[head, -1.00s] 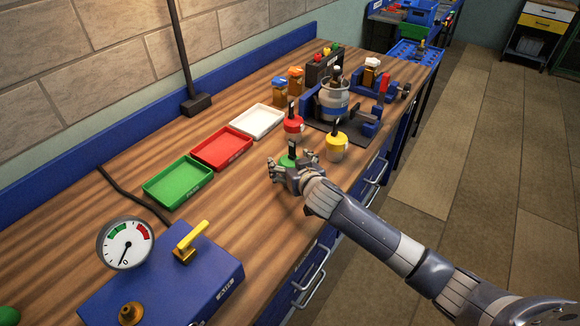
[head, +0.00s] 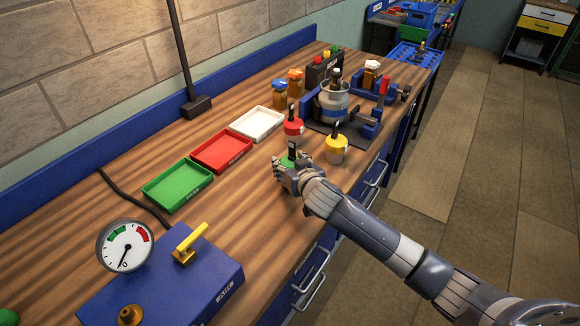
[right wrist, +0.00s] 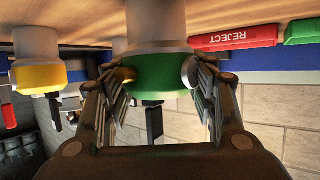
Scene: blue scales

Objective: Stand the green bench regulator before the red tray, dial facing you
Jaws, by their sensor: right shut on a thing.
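The green regulator (head: 288,161) stands upright on the bench, right of the red tray (head: 222,150) with a bare strip of wood between them. It has a green band, a pale body and a dark stem on top. My right gripper (head: 286,173) is shut on it; in the right wrist view the fingers press both sides of the green band (right wrist: 155,80). That view is upside down, with the red tray (right wrist: 235,38), marked REJECT, beyond. I cannot make out the dial or which way it faces. My left gripper is not in view.
Red (head: 293,123) and yellow (head: 336,149) regulators stand close behind the green one. Green (head: 178,184) and white (head: 257,123) trays flank the red tray. A blue box (head: 165,283) with a gauge is at front left. The wood before the trays is clear.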

